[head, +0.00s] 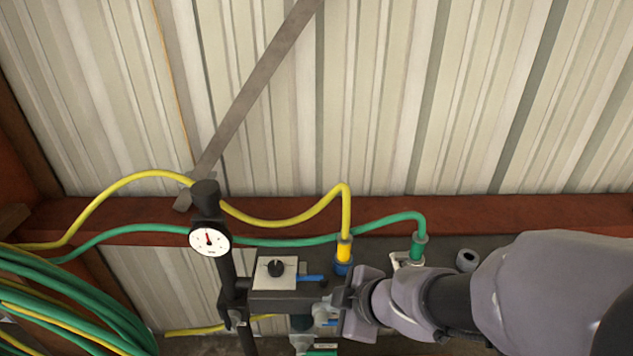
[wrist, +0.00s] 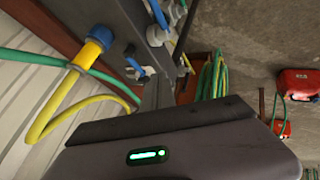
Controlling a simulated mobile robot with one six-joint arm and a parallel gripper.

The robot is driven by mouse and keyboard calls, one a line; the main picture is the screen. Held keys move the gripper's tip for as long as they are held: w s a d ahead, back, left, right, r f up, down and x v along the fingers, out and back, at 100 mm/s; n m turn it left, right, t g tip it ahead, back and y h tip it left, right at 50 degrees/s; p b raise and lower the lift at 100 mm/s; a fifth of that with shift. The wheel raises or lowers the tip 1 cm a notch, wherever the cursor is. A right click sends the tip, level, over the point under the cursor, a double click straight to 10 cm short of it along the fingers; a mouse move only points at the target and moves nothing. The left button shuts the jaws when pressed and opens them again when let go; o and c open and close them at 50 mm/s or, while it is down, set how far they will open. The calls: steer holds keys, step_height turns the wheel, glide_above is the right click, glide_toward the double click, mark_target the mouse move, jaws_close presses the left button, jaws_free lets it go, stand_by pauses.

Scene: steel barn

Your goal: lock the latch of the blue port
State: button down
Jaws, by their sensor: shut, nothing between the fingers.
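The blue port (head: 343,267) is a blue collar with a yellow hose end seated in it, on the dark panel left of my arm in the head view. It also shows in the wrist view (wrist: 98,41) at upper left. I cannot make out its latch clearly in either view. A blue lever (head: 311,278) sticks out beside the white knob plate, and it shows in the wrist view (wrist: 134,62). My gripper (head: 338,300) is shut and empty, just below the blue port in the head view. Its fingers (wrist: 158,90) point toward the panel.
A green hose end (head: 417,247) sits in a fitting with a pale bracket to the right. A grey open port (head: 467,260) is further right. A gauge (head: 209,240) stands on a black post at left. Coiled hoses (head: 60,305) hang at far left.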

steer(key=shift+a, duration=0.25)
steer(key=shift+w+a+f+b, duration=0.6)
steer(key=shift+w+f, duration=0.5)
steer(key=shift+w, duration=0.45)
steer(key=shift+w+a+f+b, duration=0.6)
steer(key=shift+w+f, duration=0.55)
steer(key=shift+w, duration=0.35)
steer(key=shift+w+a+f+b, duration=0.6)
steer(key=shift+w+f, duration=0.5)
steer(key=shift+w, duration=0.45)
